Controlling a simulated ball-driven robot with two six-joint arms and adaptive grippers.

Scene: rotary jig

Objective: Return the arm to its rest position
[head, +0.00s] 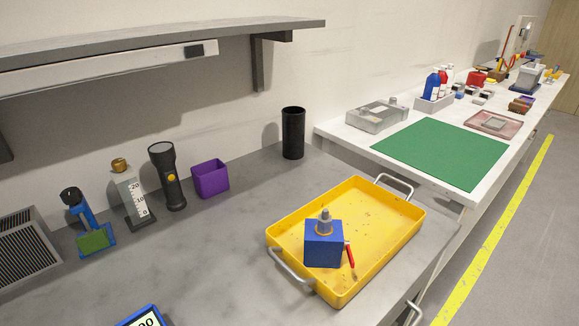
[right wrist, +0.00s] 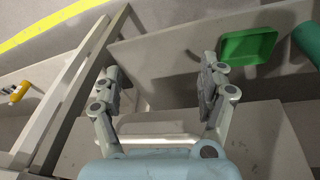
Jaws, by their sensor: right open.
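My right gripper (right wrist: 158,85) is in the right wrist view, its two fingers spread wide with nothing between them. Below the fingers a grey surface and pale rails show. In the head view neither gripper is in view. The blue rotary jig block (head: 323,245), with a grey knob on top and a red lever at its right side, stands in the yellow tray (head: 398,247). No gripper touches it in these views.
A purple bin (head: 210,178), a torch (head: 167,177) and a black cylinder (head: 293,133) stand along the wall. A green mat (head: 440,152) lies on the white bench. A green tray (right wrist: 248,46) lies near the right finger in the right wrist view. The grey bench's middle is clear.

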